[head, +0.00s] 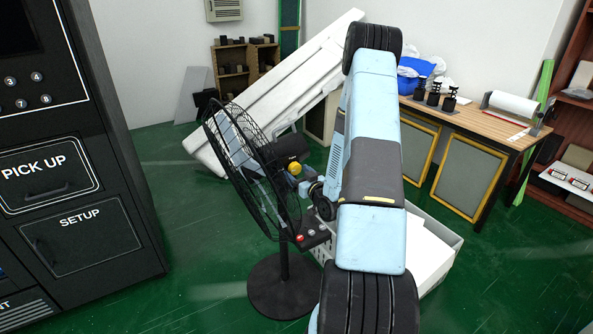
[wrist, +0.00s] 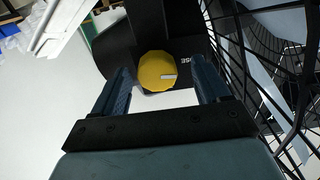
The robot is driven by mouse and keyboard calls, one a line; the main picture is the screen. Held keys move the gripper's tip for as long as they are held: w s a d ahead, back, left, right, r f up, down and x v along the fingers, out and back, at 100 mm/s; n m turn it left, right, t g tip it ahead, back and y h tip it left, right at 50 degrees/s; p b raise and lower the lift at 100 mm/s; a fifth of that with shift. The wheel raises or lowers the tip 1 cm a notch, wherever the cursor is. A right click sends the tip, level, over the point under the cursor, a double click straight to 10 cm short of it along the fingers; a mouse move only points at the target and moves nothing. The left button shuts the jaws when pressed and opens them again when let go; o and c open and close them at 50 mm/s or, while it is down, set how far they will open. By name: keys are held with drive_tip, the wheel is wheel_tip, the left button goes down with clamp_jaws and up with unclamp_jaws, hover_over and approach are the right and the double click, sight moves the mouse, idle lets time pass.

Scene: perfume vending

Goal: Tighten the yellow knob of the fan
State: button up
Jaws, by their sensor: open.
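The black pedestal fan (head: 250,165) stands on the green floor in the middle of the head view. Its yellow knob (head: 294,168) is on the black motor housing behind the cage. In the wrist view the yellow knob (wrist: 157,71) is round, with a pale mark on its right side. My gripper (wrist: 160,85) is open, its two dark blue fingers on either side of the knob in the picture. I cannot tell whether the fingertips reach around the knob or touch it. In the head view my arm hides most of the gripper.
The wire cage (wrist: 262,85) is close to the right finger. Red and pale buttons sit on the fan's control box (head: 312,236). A white crate (head: 440,250) stands behind my arm. A black vending machine (head: 75,150) is at the left, a wooden table (head: 480,122) at the right.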

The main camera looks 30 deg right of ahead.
drive_tip(key=shift+w, duration=0.35)
drive_tip(key=shift+d, duration=0.1)
